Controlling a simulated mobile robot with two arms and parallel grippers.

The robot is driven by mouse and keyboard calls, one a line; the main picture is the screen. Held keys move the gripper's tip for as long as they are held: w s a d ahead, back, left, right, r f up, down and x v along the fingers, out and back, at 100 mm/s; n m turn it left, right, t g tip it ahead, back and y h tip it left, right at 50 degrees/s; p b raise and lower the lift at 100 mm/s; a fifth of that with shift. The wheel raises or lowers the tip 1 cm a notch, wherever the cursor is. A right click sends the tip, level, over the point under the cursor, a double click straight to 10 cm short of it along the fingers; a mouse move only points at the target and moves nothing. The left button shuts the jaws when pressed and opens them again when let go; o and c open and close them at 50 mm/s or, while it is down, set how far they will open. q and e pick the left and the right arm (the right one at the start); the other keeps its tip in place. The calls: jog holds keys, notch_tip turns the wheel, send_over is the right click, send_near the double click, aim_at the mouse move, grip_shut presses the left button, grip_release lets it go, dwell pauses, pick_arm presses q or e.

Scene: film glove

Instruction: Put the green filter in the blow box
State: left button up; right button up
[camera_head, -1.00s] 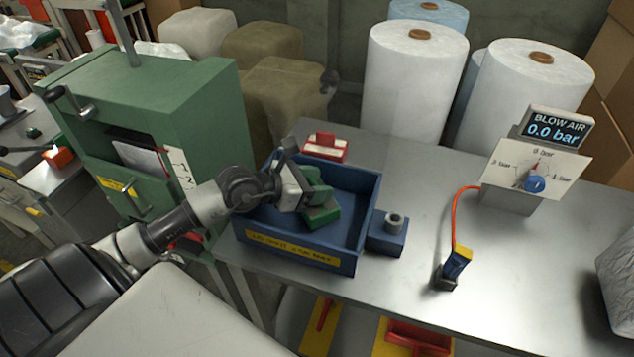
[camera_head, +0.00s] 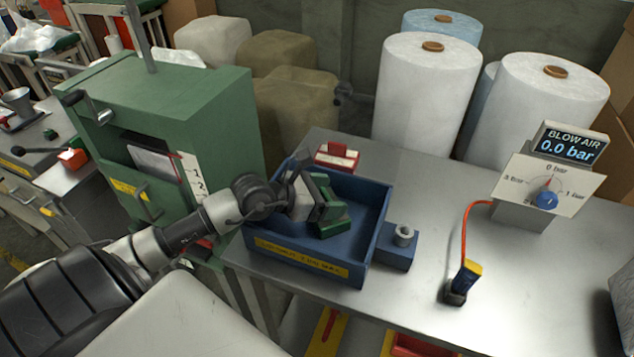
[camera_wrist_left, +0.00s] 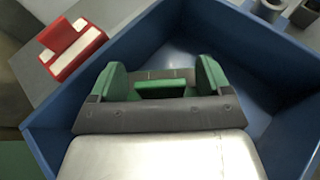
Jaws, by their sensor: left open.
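The blue box (camera_head: 366,262) with a yellow label stands on the metal bench near its left end. My left gripper (camera_head: 324,203) reaches down into it from the left. In the left wrist view its two green fingers stand wide apart, so it is open. A small green block, which looks like the green filter (camera_wrist_left: 165,90), shows between the fingers, inside the box. I cannot tell whether it touches a finger or rests on the box floor. In the head view the gripper hides most of it, and green finger and green filter are hard to tell apart.
A red and white filter (camera_head: 337,157) lies behind the box. A small blue block with a grey nozzle (camera_head: 402,240) adjoins its right side. A green cabinet (camera_head: 190,120) stands left.

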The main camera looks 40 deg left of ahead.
pick_arm(q)
jog(key=shift+s+a+r, duration=0.1)
jog(key=shift+s+a, duration=0.05)
jog(key=shift+s, duration=0.05)
jog(key=b+v, duration=0.2)
jog(key=v, duration=0.9)
jog(key=shift+s, duration=0.25)
jog(key=shift+r, duration=0.15)
dwell(0.7)
